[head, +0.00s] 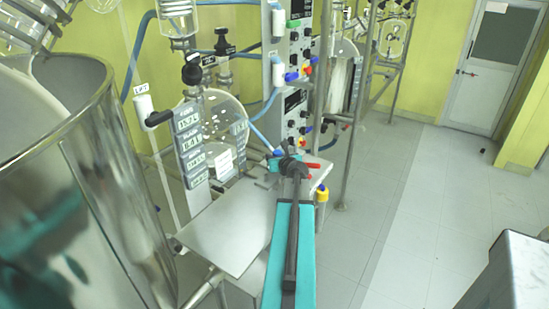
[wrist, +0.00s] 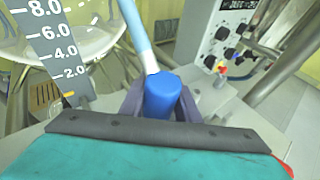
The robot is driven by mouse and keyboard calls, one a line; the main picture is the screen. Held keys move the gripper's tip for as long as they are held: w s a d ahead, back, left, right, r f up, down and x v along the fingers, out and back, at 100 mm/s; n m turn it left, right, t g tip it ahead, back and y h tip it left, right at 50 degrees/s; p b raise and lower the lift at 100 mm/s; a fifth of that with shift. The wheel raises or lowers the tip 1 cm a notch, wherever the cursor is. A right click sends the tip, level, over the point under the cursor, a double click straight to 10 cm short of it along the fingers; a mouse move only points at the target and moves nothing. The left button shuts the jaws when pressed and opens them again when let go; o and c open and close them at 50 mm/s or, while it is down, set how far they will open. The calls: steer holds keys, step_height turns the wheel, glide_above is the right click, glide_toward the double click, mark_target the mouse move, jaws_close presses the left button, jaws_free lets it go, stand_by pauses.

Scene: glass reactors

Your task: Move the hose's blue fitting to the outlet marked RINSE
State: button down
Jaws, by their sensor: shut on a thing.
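The blue fitting (wrist: 165,98) is at the end of a light blue hose (wrist: 138,36). In the wrist view my gripper (wrist: 160,108) has its dark fingers shut on either side of the fitting, with the hose rising up and left from it. In the head view my gripper (head: 290,165) is over the far end of the metal table, and the hose (head: 262,137) runs up and left from it. Two dark outlet valves, one on the left (head: 192,70) and one on the right (head: 223,68), carry small black tags. I cannot read RINSE on any tag.
A large steel vessel (head: 95,170) fills the left. A glass reactor flask (head: 222,110) with stacked grey label plates (head: 190,140) stands behind the bare metal table (head: 225,235). Control boxes (head: 297,105) with coloured knobs and a steel post (head: 322,90) stand close beyond my gripper. Open floor lies right.

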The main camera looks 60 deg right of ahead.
steer(key=shift+f, duration=0.7)
steer(key=shift+f, duration=0.1)
steer(key=c, duration=1.3)
jaws_free()
steer(key=shift+o, duration=0.2)
steer(key=shift+a, duration=0.1)
